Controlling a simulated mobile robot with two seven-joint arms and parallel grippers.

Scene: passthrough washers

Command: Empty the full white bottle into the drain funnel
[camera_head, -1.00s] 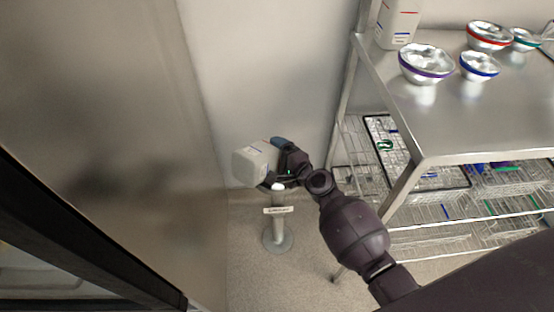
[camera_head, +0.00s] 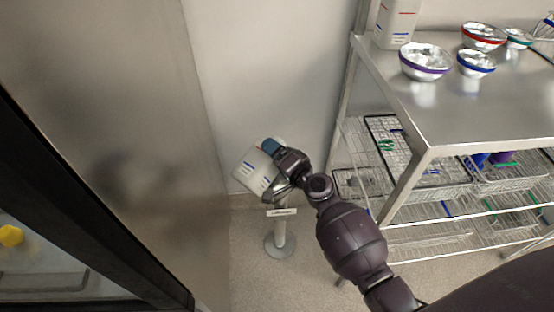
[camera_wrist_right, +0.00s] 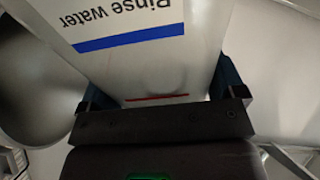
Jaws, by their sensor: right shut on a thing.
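The white bottle (camera_head: 247,170) has coloured stripes and hangs tilted at the drain stand, in the middle of the head view. My right gripper (camera_head: 275,166) is shut on it. In the right wrist view the bottle (camera_wrist_right: 152,72) sits between both fingers, with a blue band and the words "Rinse Water". The drain funnel (camera_head: 283,190) tops a labelled grey post and is mostly hidden by the gripper and bottle. The bottle is over or beside it; I cannot tell whether its mouth lines up, and no liquid shows. My left gripper is not in view.
A steel rack (camera_head: 455,110) stands on the right, with metal bowls (camera_head: 426,62) and another white bottle (camera_head: 395,24) on top and wire baskets (camera_head: 425,185) below. A steel panel (camera_head: 130,120) fills the left side. Bare floor surrounds the post's base (camera_head: 281,246).

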